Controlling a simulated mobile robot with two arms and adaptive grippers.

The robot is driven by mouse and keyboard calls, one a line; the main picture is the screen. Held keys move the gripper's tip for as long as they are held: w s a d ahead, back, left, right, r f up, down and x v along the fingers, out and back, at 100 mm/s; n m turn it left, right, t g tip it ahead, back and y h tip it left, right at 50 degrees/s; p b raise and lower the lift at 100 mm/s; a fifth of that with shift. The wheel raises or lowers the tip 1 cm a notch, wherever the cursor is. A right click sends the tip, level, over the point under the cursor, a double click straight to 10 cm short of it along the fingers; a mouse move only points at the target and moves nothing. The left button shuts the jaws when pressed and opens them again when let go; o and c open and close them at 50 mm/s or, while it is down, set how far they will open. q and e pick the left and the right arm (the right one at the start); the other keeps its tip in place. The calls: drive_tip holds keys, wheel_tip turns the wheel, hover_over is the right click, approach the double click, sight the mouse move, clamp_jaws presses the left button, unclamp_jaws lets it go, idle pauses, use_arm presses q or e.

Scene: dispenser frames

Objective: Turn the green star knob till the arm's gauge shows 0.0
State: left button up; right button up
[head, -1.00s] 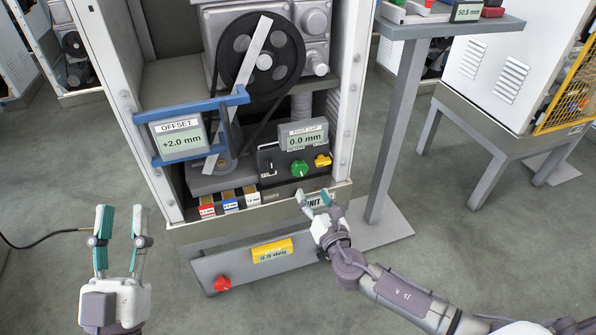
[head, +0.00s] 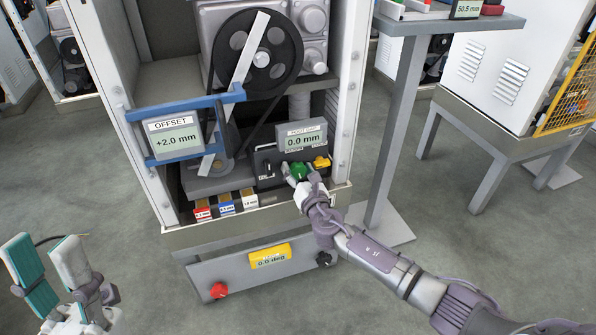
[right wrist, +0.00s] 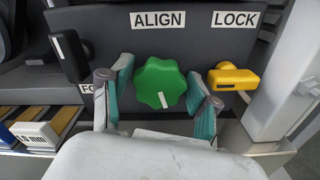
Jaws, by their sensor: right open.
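The green star knob (head: 299,170) is on the dark panel low in the machine. In the right wrist view the knob (right wrist: 158,84) sits under the ALIGN label, its white mark pointing down. My right gripper (head: 297,181) is open at the knob, one finger on each side; in the right wrist view gaps show between fingers and knob. The OFFSET gauge (head: 174,140) on the blue arm (head: 228,97) reads +2.0 mm. The FOOT GAP gauge (head: 302,139) above the knob reads 0.0 mm. My left gripper (head: 44,246) is open and empty at lower left.
A yellow LOCK lever (right wrist: 233,79) is close right of the knob. A black lever (right wrist: 70,56) is to its left. Coloured gauge blocks (head: 226,207) lie in front. A red knob (head: 219,290) and a yellow 0.0 deg display (head: 270,256) are on the lower plate.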

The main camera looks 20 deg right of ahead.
drive_tip(key=shift+c, duration=0.4)
drive_tip(key=c, duration=0.8)
